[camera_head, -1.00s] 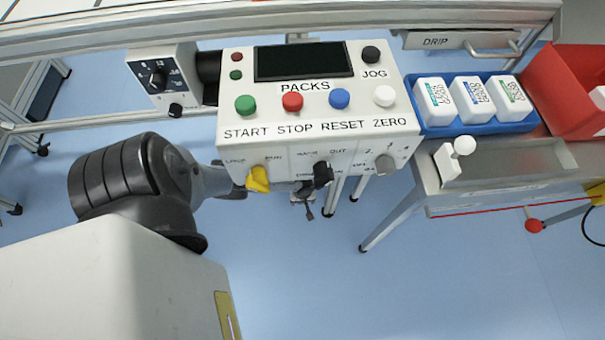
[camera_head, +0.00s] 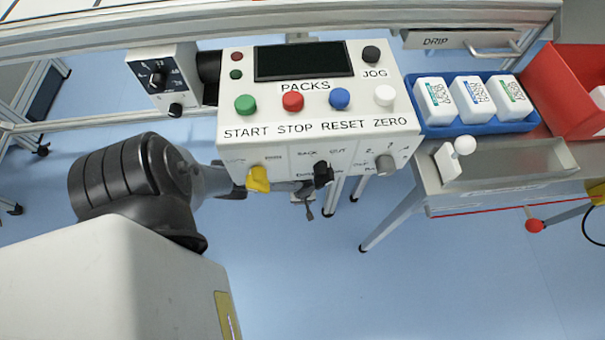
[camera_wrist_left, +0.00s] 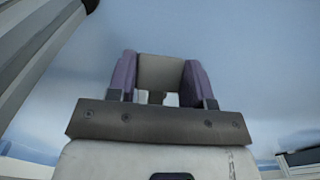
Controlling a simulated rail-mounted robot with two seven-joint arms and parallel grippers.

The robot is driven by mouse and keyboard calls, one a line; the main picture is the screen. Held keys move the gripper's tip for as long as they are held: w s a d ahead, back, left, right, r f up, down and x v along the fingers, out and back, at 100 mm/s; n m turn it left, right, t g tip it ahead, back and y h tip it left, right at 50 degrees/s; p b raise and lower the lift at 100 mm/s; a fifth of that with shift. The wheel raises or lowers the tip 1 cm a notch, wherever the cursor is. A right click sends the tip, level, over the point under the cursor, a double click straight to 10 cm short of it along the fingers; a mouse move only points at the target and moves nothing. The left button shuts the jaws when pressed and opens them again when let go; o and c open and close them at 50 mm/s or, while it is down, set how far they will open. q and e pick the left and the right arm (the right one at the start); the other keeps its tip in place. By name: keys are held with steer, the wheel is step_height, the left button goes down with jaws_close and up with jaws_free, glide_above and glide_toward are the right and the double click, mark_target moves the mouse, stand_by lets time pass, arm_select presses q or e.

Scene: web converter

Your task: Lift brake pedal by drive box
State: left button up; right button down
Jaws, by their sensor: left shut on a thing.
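The drive box (camera_head: 162,78), a white box with a black dial, is at the upper left in the head view. My left arm comes in from the left, and its far end is hidden below the white control panel (camera_head: 310,125). In the left wrist view the purple fingers of my left gripper (camera_wrist_left: 160,66) are closed on a grey-beige flat piece (camera_wrist_left: 160,72) between them. It looks like the brake pedal, but only part of it shows. The pedal cannot be made out in the head view. My right gripper is not in view.
The panel has coloured buttons, a yellow knob (camera_head: 258,179) and a black knob (camera_head: 322,174) near my left wrist. A blue tray (camera_head: 478,128) with white packs and a red bin (camera_head: 560,85) are at the right. The blue floor in front is clear.

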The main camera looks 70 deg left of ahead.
arm_select(q)
steer(key=shift+s+d+r+h+p, duration=0.15)
steer(key=shift+r+h+p, duration=0.3)
steer(key=shift+h, duration=0.25)
steer(key=shift+c, duration=0.3)
steer(key=shift+d+r+g+h, duration=0.2)
steer(key=shift+r+g+h, duration=0.1)
steer(key=shift+r+h, duration=0.35)
steer(key=shift+f, duration=0.1)
steer(key=o, duration=1.3)
steer(key=shift+f, duration=0.1)
